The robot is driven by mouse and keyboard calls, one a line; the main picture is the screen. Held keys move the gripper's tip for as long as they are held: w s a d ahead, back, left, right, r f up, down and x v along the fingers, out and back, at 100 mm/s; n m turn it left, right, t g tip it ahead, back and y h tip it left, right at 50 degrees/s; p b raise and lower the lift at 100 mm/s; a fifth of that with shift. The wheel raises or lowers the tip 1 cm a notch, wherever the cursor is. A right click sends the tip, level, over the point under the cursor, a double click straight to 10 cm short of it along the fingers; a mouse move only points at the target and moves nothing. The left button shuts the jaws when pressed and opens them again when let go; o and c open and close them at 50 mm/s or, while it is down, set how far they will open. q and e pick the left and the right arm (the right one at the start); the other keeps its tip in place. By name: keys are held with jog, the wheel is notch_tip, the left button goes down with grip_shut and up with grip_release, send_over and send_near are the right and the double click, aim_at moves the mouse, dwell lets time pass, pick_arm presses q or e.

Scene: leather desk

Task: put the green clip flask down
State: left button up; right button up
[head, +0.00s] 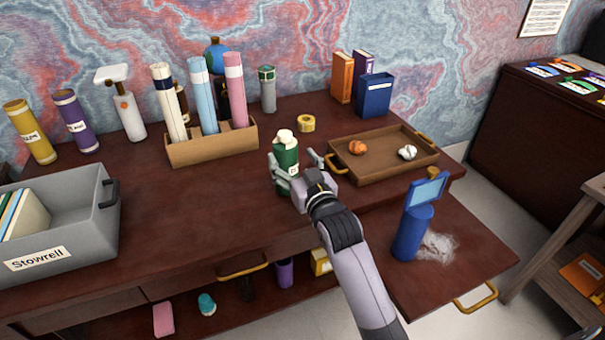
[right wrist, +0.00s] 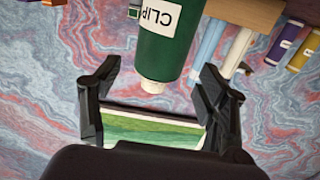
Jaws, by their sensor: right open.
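The green clip flask (head: 287,155) stands upright on the dark red desk (head: 225,195), with a pale cap on top and a white label. My right gripper (head: 298,170) is open close beside it, with a finger at either side of its near face. In the right wrist view the flask (right wrist: 170,45) appears upside down, its label reading "CLIP". It lies ahead of the spread fingers of my right gripper (right wrist: 156,90), and no finger visibly presses on it. The flask's base is partly hidden by the gripper in the head view. My left gripper is not in view.
A wooden tray (head: 376,172) with an orange and a white lump stands to the right. A yellow tape roll (head: 306,123) lies behind the flask. A rack (head: 212,145) of tubes and a grey bin (head: 95,225) are left. The desk's front middle is clear.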

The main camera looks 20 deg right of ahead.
jog(key=s, duration=0.6)
jog(key=shift+s, duration=0.35)
jog(key=shift+d, duration=0.1)
